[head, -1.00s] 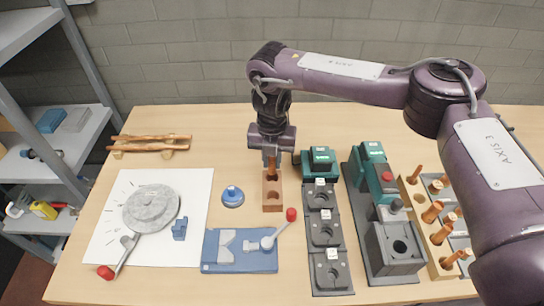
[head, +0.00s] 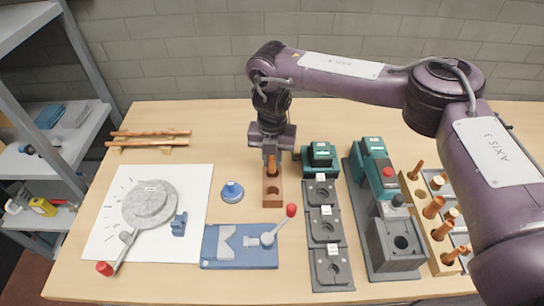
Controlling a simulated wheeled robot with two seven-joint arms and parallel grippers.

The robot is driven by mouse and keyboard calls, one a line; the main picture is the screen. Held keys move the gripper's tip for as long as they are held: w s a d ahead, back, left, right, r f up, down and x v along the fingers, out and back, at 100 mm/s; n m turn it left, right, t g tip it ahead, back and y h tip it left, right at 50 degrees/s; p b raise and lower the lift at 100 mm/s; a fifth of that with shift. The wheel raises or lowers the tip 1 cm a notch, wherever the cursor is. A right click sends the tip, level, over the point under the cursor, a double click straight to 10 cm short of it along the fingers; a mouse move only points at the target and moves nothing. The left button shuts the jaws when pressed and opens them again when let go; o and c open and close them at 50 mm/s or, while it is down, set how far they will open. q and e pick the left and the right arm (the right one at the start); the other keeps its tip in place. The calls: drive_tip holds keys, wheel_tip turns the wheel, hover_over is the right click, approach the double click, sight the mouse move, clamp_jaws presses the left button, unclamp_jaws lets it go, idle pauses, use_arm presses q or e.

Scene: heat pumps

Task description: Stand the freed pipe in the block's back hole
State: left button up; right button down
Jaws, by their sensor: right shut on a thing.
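A brown block (head: 272,203) with a row of holes stands near the middle of the table. Its front hole is open and empty. A short copper pipe (head: 271,168) is upright at the block's back hole. My right gripper (head: 270,158) points straight down over the back of the block and is shut on the pipe's upper part. The fingers and pipe cover the back hole, so how deep the pipe sits cannot be told. My left gripper is out of view.
A blue fixture (head: 225,259) with a red-knobbed lever is in front of the block. A blue round piece (head: 232,192) stands left of it. Dark stations (head: 325,228) and a green device (head: 320,157) stand close on its right. A rack (head: 441,248) holds several copper pipes.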

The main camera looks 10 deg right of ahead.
sight(272, 171)
drive_tip(key=shift+f+b, duration=1.2)
drive_tip(key=shift+f, duration=0.75)
drive_tip(key=c, duration=1.2)
unclamp_jaws()
drive_tip(key=shift+r, duration=0.35)
wheel_tip(272, 171, up, 7)
drive_tip(key=shift+r, duration=0.15)
